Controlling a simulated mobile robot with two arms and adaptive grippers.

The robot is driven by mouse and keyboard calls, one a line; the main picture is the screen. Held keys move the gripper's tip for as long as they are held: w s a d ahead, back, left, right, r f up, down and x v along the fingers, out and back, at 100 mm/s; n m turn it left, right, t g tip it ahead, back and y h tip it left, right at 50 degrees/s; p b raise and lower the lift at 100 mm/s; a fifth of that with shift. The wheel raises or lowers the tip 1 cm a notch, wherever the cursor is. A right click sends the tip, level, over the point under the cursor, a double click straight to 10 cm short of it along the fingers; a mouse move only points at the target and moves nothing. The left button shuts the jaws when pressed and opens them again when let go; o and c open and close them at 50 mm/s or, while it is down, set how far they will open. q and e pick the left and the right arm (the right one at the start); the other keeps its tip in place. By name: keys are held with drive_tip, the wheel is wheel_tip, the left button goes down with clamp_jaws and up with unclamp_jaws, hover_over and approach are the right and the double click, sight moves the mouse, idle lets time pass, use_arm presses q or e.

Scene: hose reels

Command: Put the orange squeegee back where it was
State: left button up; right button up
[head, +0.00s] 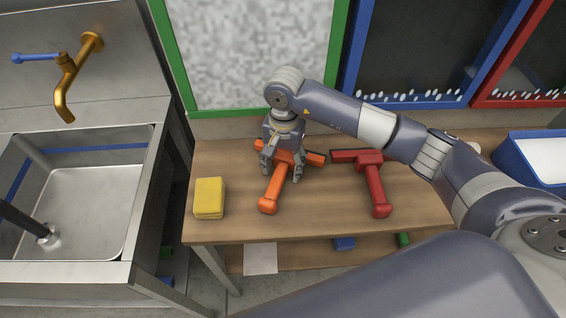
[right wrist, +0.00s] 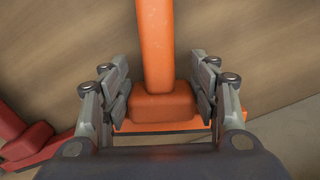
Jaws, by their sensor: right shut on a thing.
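The orange squeegee (head: 272,188) lies on the wooden table in the head view, its handle pointing toward the front edge. My right gripper (head: 283,170) comes down over its head end from above. In the right wrist view, the orange squeegee (right wrist: 155,50) runs up the middle, and its block sits between the fingers of my right gripper (right wrist: 158,100). The gripper is shut on this block. Part of the squeegee's head is hidden by the gripper in the head view. My left gripper is not in view.
A red squeegee (head: 375,185) lies to the right on the wooden table (head: 325,220). A stack of yellow sponges or cloths (head: 209,197) sits at the left. A steel sink (head: 85,200) stands left of the table. A blue bin (head: 515,165) is at the far right.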

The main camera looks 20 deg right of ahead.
sight(284, 163)
drive_tip(key=shift+f, duration=0.15)
drive_tip(key=o, duration=1.3)
drive_tip(key=shift+r, duration=0.2)
drive_tip(key=shift+w+r, duration=0.1)
drive_tip(key=shift+r, duration=0.25)
drive_tip(key=r+b, duration=0.1)
drive_tip(key=r, duration=0.4)
drive_tip(key=r+b, duration=0.1)
drive_tip(key=r, duration=0.5)
drive_tip(key=shift+w+d+r, duration=0.15)
drive_tip(key=shift+d, duration=0.05)
